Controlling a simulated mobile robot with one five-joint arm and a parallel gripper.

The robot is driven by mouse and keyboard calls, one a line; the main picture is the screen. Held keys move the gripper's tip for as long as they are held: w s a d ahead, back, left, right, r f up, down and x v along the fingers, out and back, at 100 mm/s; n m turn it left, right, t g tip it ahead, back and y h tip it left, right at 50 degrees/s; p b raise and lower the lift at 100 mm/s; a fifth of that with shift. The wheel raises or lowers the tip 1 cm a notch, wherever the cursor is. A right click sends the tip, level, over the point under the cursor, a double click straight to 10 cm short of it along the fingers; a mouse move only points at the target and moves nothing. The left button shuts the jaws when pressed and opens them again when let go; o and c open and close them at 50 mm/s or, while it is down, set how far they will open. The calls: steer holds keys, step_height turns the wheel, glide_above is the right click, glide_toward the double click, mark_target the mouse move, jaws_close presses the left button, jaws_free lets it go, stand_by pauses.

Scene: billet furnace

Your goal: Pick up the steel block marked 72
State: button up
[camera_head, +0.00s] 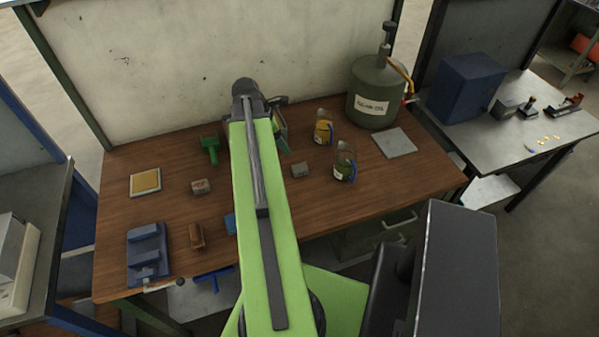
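Two small grey blocks lie on the brown wooden bench. One block (201,187) is left of my arm, with a small reddish marking on its side. The other block (299,170) is just right of my arm, and its marking is too small to read. I cannot tell which one bears 72. My green arm reaches forward over the middle of the bench, between the two blocks. My gripper is hidden behind the arm's far end, so its fingers do not show.
The bench (118,200) also holds a blue vise (148,255), brown brush-like object (196,236), yellow-topped pad (145,182), green tool (210,147), two jugs (323,130) (345,163), a grey plate (394,143) and a large green oil can (374,95). A wall panel stands behind.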

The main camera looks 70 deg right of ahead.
steer(key=b, duration=1.1)
glide_above(299, 167)
steer(key=w+a, duration=0.1)
steer(key=a, duration=0.1)
step_height(299, 167, down, 11)
steer(key=shift+w+f, duration=0.1)
steer(key=shift+f, duration=0.15)
steer(key=shift+d, duration=0.1)
steer(key=b+x, duration=0.4)
steer(key=x, duration=0.1)
steer(key=shift+w+b, duration=0.25)
steer(key=shift+b, duration=0.15)
steer(key=shift+s+d+f, duration=0.1)
steer(key=shift+d+f, duration=0.05)
jaws_close()
